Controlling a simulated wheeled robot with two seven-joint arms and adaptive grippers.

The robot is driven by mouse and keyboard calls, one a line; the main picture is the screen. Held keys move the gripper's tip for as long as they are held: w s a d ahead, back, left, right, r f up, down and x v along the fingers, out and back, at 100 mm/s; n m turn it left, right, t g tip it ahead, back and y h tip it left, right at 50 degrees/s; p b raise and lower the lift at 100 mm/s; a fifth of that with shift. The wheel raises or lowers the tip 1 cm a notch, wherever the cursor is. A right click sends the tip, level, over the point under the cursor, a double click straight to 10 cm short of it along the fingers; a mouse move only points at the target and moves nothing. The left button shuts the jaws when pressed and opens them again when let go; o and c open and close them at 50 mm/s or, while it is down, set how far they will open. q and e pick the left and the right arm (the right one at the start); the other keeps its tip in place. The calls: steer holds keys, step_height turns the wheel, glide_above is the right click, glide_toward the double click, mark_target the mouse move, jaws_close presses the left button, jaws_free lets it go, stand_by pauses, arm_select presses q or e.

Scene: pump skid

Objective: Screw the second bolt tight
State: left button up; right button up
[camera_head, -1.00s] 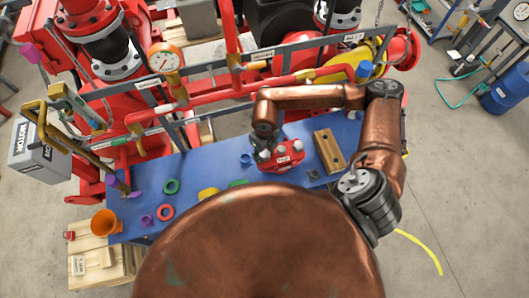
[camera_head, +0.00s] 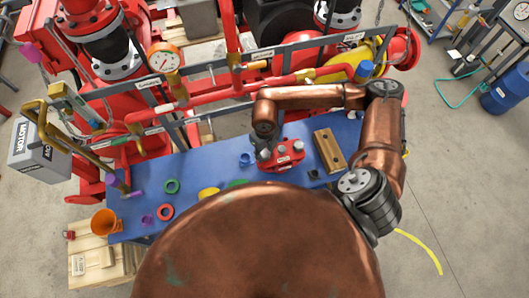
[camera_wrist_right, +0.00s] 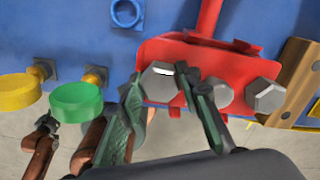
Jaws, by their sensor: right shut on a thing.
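The red flanged part (camera_head: 288,162) sits on the blue bench, and its red plate also shows in the right wrist view (camera_wrist_right: 185,58). It carries a row of grey hex bolts. In the right wrist view my right gripper (camera_wrist_right: 161,84) is shut on the left bolt (camera_wrist_right: 160,74), with one finger on each side of its head. A middle bolt (camera_wrist_right: 220,93) shows partly behind a finger. A right bolt (camera_wrist_right: 267,96) stands free. In the head view my right forearm hides most of the gripper and part of the left bolt. I cannot make out my left gripper.
A wooden block with holes (camera_head: 328,151) lies right of the red part. A blue ring (camera_head: 246,159), a green ring (camera_head: 171,186) and a red ring (camera_head: 165,211) lie to the left on the blue bench (camera_head: 205,165). An orange cup (camera_head: 105,222) stands at the bench's left end. Red pipework runs behind.

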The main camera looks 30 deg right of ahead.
steer(key=m, duration=0.2)
steer(key=shift+m, duration=0.3)
steer(key=m, duration=0.4)
steer(key=m+p, duration=0.1)
steer(key=m, duration=0.3)
steer(key=shift+m, duration=0.3)
steer(key=m+p, duration=0.1)
steer(key=m, duration=0.2)
steer(key=o, duration=1.3)
steer(key=shift+r, duration=0.1)
step_height(320, 180, up, 12)
steer(key=shift+f, duration=0.1)
